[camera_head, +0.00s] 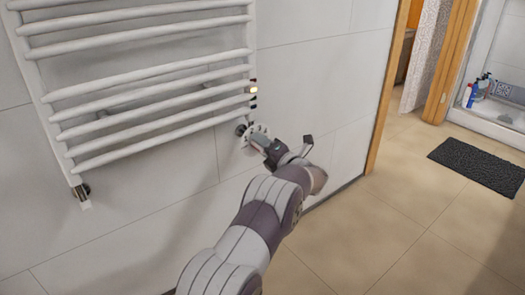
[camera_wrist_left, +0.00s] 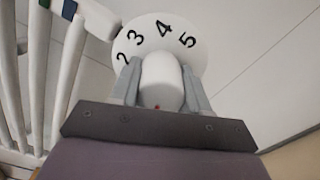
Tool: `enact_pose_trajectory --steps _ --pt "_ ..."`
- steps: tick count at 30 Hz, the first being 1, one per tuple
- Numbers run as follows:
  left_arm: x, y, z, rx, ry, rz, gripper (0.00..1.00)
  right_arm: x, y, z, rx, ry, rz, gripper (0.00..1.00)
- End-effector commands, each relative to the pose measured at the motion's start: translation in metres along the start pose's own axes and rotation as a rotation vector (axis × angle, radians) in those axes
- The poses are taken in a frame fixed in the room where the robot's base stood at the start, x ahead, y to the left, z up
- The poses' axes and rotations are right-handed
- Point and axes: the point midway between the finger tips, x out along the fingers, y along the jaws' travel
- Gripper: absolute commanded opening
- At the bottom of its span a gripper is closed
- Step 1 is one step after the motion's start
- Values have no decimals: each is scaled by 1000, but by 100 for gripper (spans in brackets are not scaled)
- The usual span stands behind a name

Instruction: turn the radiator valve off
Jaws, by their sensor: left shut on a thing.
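The radiator valve (camera_head: 261,129) is a white knob at the lower right corner of the towel radiator, largely covered by my gripper in the head view. In the left wrist view its white dial (camera_wrist_left: 160,35) shows the numbers 2, 3, 4 and 5, and its rounded grip (camera_wrist_left: 161,82) points toward the camera with a small red mark low on it. My left gripper (camera_wrist_left: 161,88) is shut on the grip, one finger on each side; it also shows in the head view (camera_head: 262,140). My right gripper is not in view.
The white towel radiator (camera_head: 150,72) hangs on the tiled wall, its bars close to the left of the valve. A wooden door frame (camera_head: 388,90) stands right of the wall. A dark mat (camera_head: 480,166) lies beyond on open tiled floor (camera_head: 390,225).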

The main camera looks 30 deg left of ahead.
Motion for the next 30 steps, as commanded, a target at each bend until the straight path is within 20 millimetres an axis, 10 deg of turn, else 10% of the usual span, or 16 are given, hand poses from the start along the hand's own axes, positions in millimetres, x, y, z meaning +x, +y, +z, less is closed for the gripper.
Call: enact_pose_trajectory --steps 20,21,23,30 --pt "-1 -3 -2 -59 4 -4 15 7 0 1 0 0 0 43" --pt "-1 -3 -2 -59 4 -4 49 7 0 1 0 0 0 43" --pt "-1 -3 -2 -59 4 -4 68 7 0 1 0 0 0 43" --pt "0 -2 -1 -61 2 -2 71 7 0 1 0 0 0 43"
